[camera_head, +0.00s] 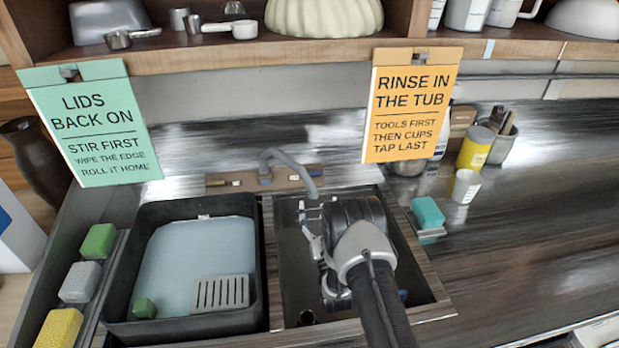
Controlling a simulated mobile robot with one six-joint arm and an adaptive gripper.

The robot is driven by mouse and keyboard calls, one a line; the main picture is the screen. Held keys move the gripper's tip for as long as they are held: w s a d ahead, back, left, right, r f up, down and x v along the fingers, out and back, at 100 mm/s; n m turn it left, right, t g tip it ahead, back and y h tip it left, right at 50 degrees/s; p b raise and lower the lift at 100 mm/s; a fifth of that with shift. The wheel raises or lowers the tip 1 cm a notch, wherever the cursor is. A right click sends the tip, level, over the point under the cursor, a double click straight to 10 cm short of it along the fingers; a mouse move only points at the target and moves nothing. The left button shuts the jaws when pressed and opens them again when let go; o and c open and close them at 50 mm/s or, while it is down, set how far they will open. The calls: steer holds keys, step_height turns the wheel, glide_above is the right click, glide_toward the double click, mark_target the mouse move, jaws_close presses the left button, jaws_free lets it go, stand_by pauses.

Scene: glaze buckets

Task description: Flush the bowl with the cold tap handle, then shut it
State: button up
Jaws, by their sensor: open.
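A grey curved tap spout (290,163) rises from a brown wooden strip behind the dark sink basin (290,265). A small blue piece (265,179) sits on that strip at the spout's base; it may be the cold handle, but it is too small to tell its position. My gripper (313,228) is over the sink, in front of the spout and apart from the blue piece. It is open; I see nothing in it. I cannot make out a bowl in the sink, where my arm covers much of the basin. No running water can be made out.
A black tub (121,270) with pale liquid, a green sponge (144,308) and a grey grate (221,294) is left of the sink. A teal sponge (427,212) lies to the right. Orange (412,105) and green (92,125) signs hang behind.

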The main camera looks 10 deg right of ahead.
mark_target(314, 175)
steer(key=b+x, duration=0.1)
steer(key=x, duration=0.4)
steer(key=b+x, duration=0.2)
steer(key=x, duration=0.4)
steer(key=shift+w+d+r, duration=0.1)
steer(key=shift+w+d, duration=0.05)
steer(key=shift+d, duration=0.1)
steer(key=shift+c, duration=0.4)
steer(key=c, duration=1)
